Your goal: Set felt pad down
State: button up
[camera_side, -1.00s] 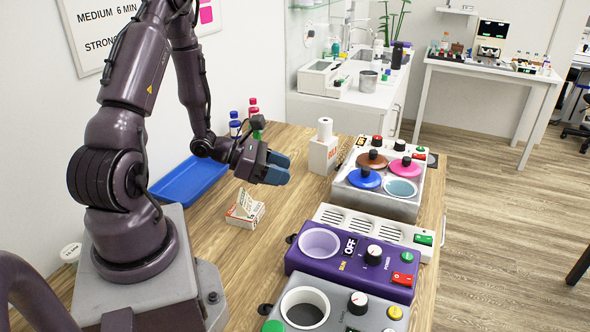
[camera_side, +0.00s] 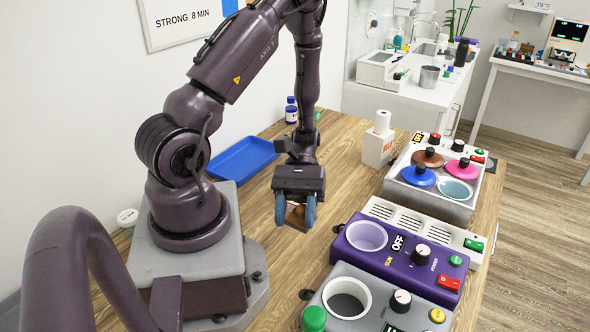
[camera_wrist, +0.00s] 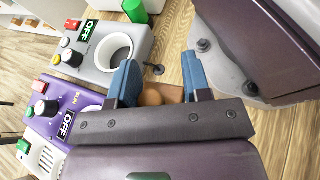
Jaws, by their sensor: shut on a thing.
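My gripper (camera_side: 296,212) points down over the wooden table, between the blue tray and the purple device. Its two blue fingers stand apart with a small brown piece (camera_side: 297,214) between them, which I take for the felt pad. In the wrist view the brown piece (camera_wrist: 172,93) shows between the fingers of my gripper (camera_wrist: 160,72), with a rounded tan part (camera_wrist: 151,98) at its near side. The fingers are shut on it. The gripper body hides much of it, and I cannot tell whether it touches the table.
A purple device (camera_side: 385,262) and a grey device (camera_side: 365,300) with round wells stand to the right. A warmer with colored lids (camera_side: 418,177) and a white box (camera_side: 379,148) stand behind. A blue tray (camera_side: 243,160) lies at left. Bare table (camera_side: 345,180) lies between.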

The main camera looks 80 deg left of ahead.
jog(key=s+a+m+g+y, duration=0.5)
jog(key=m+g+y, duration=0.1)
jog(key=m+g, duration=0.15)
jog(key=w+a+r+m+t+y, duration=0.1)
jog(key=w+a+m+y, duration=0.1)
jog(key=a+m+y, duration=0.65)
jog(key=w+a+r+m+t+y, duration=0.1)
jog(key=w+a+r+m+y, duration=0.1)
jog(key=a+m+y, duration=0.65)
jog(key=shift+n+h, duration=0.25)
jog(key=shift+h, duration=0.15)
jog(key=w+a+f, duration=0.2)
jog(key=a+f, duration=0.1)
jog(key=a, duration=0.1)
jog(key=w+a+f, duration=0.2)
jog(key=a+f, duration=0.1)
jog(key=a, duration=0.1)
jog(key=w+a+f, duration=0.3)
jog(key=a, duration=0.1)
jog(key=shift+a+f, duration=0.2)
jog(key=shift+f, duration=0.2)
jog(key=shift+w+a+f+t, duration=0.15)
jog(key=shift+f+t, duration=0.1)
jog(key=shift+f, duration=1.45)
jog(key=o, duration=1.2)
jog(key=shift+f, duration=0.1)
jog(key=shift+o, duration=0.2)
